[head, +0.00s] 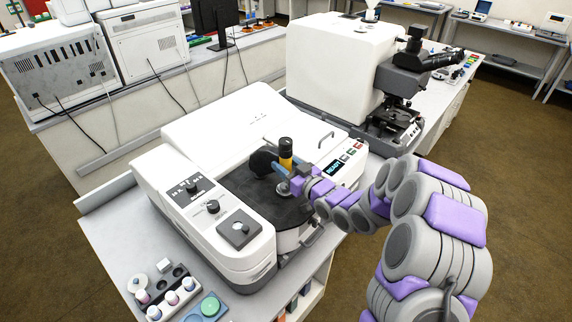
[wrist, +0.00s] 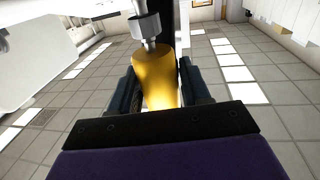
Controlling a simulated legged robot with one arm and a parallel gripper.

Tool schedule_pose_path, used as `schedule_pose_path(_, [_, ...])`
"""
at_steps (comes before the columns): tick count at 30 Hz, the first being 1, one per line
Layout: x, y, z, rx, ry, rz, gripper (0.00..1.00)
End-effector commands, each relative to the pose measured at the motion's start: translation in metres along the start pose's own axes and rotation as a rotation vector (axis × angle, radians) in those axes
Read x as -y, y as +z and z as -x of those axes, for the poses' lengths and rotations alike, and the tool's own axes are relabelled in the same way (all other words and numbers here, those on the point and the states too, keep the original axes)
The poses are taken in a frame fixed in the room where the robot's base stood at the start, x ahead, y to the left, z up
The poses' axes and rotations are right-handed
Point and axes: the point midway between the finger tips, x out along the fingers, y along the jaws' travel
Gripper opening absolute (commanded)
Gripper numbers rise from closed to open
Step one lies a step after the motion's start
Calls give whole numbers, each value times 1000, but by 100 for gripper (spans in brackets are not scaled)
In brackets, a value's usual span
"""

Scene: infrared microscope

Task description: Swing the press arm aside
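The press arm (head: 262,162) is a black, rounded arm over the dark round stage (head: 255,203) of the white spectrometer. A yellow knob with a black top (head: 286,150) stands upright at its end, over a small silver tip. My gripper (head: 287,186) reaches in from the right at the knob. In the wrist view, the yellow knob (wrist: 156,75) lies between the two dark fingers of my gripper (wrist: 160,88), which meet its sides, so it looks shut on the knob. The silver tip (wrist: 146,25) shows beyond it. The far sides of the fingers are hidden in the head view.
The white spectrometer (head: 215,125) fills the bench middle, with a lit display (head: 335,168) right of the press arm. A vial rack (head: 165,290) and a green-topped dish (head: 210,306) sit at the front left. A microscope (head: 400,110) stands behind.

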Motion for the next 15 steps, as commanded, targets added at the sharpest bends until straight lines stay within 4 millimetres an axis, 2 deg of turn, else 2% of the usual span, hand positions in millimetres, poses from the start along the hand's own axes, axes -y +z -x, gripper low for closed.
schedule_pose_path(2, [0,0,0,-1,1,0,34])
schedule_pose_path(12, [-2,0,0,-2,2,0,2])
schedule_pose_path(15, [-2,0,-1,-2,2,0,0])
